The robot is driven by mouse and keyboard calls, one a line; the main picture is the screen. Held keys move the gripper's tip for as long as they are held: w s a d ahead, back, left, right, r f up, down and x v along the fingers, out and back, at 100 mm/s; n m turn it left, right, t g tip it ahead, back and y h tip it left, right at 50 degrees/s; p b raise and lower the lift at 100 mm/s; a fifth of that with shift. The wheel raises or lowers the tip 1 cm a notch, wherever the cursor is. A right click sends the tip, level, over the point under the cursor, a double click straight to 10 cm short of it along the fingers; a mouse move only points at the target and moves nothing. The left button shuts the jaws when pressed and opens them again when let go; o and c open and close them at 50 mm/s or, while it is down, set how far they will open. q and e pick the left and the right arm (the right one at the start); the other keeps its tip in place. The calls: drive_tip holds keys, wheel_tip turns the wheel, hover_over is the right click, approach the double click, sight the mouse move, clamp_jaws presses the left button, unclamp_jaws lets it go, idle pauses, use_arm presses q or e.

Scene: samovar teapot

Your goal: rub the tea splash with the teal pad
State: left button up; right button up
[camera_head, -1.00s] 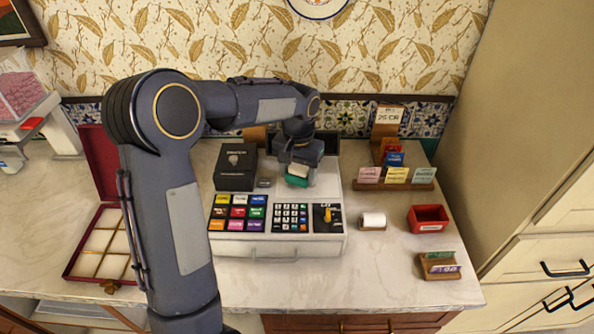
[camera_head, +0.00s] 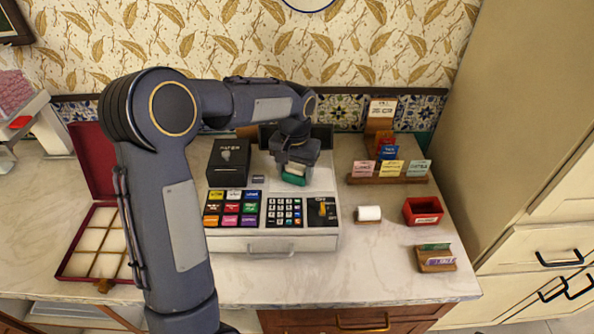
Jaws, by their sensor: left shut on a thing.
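My left gripper (camera_head: 293,168) is shut on the teal pad (camera_head: 293,179), a small block with a white upper part and a teal underside. It holds the pad low over the sloped white top of the cash register (camera_head: 318,183), behind the keypad. I cannot tell whether the pad touches the surface. No tea splash can be made out; the pad, gripper and arm may hide it. My right gripper is not in view.
A black box (camera_head: 228,163) stands left of the gripper. An open red case (camera_head: 72,262) with compartments lies at the left. Card holders (camera_head: 389,180), a paper roll (camera_head: 368,214) and a red tray (camera_head: 424,212) stand at the right.

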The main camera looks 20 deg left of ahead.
use_arm(q)
drive_tip(key=shift+s+a+r, duration=0.2)
drive_tip(key=shift+a+r, duration=0.05)
drive_tip(key=shift+a, duration=0.1)
wheel_tip(320, 180, up, 3)
drive_tip(key=shift+d+r+p, duration=0.1)
drive_tip(key=shift+r+p, duration=0.05)
drive_tip(key=shift+p, duration=1.05)
wheel_tip(320, 180, up, 2)
drive_tip(key=shift+r+p, duration=0.1)
drive_tip(key=shift+p, duration=0.8)
drive_tip(key=shift+r+p, duration=0.8)
drive_tip(key=shift+r, duration=0.3)
